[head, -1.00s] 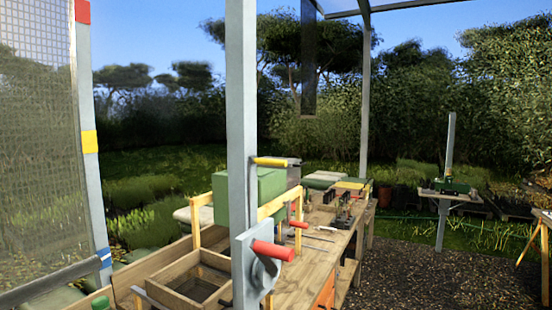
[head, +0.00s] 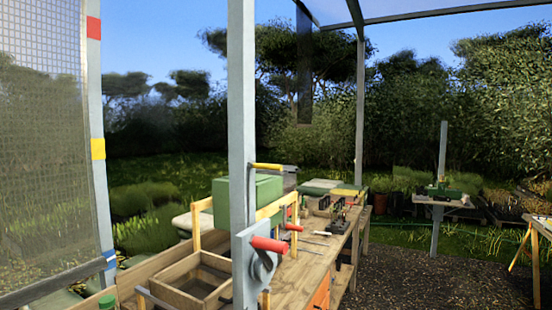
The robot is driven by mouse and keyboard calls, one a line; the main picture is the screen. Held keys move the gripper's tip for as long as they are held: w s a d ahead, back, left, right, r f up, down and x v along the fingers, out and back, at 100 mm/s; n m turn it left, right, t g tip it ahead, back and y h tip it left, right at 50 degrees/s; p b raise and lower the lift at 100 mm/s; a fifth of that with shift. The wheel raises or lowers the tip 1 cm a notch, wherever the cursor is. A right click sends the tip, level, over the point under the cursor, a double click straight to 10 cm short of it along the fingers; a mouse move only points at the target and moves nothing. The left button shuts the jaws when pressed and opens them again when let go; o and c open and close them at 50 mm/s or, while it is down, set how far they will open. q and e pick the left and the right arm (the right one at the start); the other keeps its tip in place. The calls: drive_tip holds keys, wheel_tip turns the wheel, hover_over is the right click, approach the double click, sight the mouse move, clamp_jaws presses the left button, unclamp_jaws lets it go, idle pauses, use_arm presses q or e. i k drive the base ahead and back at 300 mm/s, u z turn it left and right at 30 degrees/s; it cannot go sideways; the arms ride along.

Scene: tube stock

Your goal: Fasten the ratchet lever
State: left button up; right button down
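The ratchet lever has a red handle (head: 269,244) that sticks out to the right, roughly level and tipped slightly down at its right end. It joins a grey round ratchet body (head: 263,268) on a grey plate (head: 241,248), fixed to an upright grey post (head: 241,110) in the middle of the view. Whether the lever is latched cannot be told from here. Neither of my grippers shows in the head view.
A wooden workbench (head: 318,265) runs back behind the post, with an open wooden box (head: 187,277), a green case (head: 265,190) and several tools on it. A mesh screen (head: 40,140) hangs at left beside a banded post (head: 101,190).

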sight(253, 164)
drive_tip(key=k, duration=0.25)
drive_tip(key=z, duration=0.9)
drive_tip(key=i, duration=0.75)
drive_tip(key=u, duration=1.1)
